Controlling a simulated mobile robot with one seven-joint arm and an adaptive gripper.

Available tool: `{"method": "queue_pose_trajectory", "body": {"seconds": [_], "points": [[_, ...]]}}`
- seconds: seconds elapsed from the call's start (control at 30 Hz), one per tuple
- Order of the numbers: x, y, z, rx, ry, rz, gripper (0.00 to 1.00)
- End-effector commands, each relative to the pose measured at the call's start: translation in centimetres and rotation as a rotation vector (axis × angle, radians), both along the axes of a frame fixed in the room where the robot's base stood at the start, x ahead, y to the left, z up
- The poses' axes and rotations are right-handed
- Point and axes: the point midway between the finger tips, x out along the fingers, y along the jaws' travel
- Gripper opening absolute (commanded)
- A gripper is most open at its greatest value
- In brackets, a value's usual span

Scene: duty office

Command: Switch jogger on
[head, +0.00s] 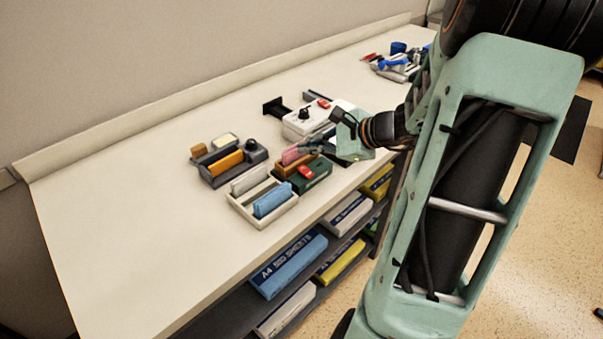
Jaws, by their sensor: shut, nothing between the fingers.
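Several small desk devices stand on the long table; I cannot tell for sure which is the jogger. A dark green unit (318,180) has a red switch (305,172) on its front and pink and orange pieces in it. A white unit (294,128) behind it has a black knob and a red switch (324,103). A dark grey unit (229,178) at left holds an orange block and has a black knob.
A white tray (262,215) with blue and pale stacks stands in front, close beside the green unit. Blue and grey items (395,62) lie at the far end. Paper packs (288,265) fill the shelf below. The table's left part is bare.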

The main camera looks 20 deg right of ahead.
Motion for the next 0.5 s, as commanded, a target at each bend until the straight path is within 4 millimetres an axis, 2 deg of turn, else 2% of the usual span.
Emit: {"method": "queue_pose_trajectory", "body": {"seconds": [0.03, 0.2, 0.5], "points": [[0.1, 0.0, -1.4, 0.001, 0.000, 0.000, 0.00], [0.5, 0.2, -3.4, 0.000, -0.002, 0.001, 0.00], [0.7, 0.3, -4.2, -0.001, -0.001, 0.000, 0.00]]}}
